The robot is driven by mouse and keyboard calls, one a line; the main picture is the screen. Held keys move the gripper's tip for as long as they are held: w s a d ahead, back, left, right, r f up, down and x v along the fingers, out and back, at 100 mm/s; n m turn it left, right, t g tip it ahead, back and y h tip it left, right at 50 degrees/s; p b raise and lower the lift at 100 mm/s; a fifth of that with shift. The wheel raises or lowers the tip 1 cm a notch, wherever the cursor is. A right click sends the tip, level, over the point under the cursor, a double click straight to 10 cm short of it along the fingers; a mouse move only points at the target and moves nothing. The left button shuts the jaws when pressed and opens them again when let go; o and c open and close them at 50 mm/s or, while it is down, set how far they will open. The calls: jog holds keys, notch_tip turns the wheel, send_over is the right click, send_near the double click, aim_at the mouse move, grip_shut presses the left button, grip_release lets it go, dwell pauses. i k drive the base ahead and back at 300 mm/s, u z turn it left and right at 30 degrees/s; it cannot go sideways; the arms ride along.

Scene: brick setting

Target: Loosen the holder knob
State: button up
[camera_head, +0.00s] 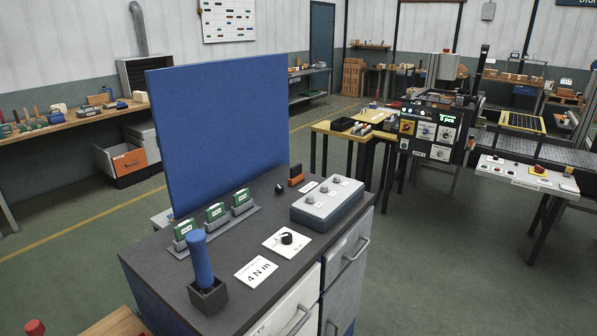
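A blue-handled tool (201,259) stands upright in a dark square holder (208,298) at the front left of the top. A small black knob-like piece (279,189) lies farther back, near the blue panel. I cannot tell from the picture which knob belongs to a holder, or how tight any knob is. My gripper is not in view.
A "4 N m" card (256,271), a grey box with several buttons (327,203) and green-faced modules (215,212) share the top. A tall blue panel (220,130) rises behind them. A control panel (432,131) stands to the right. Green floor (440,270) is clear at right.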

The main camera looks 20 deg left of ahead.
aim_at(279, 188)
jog(key=i, duration=2.15)
jog(key=u, duration=2.6)
jog(key=i, duration=0.5)
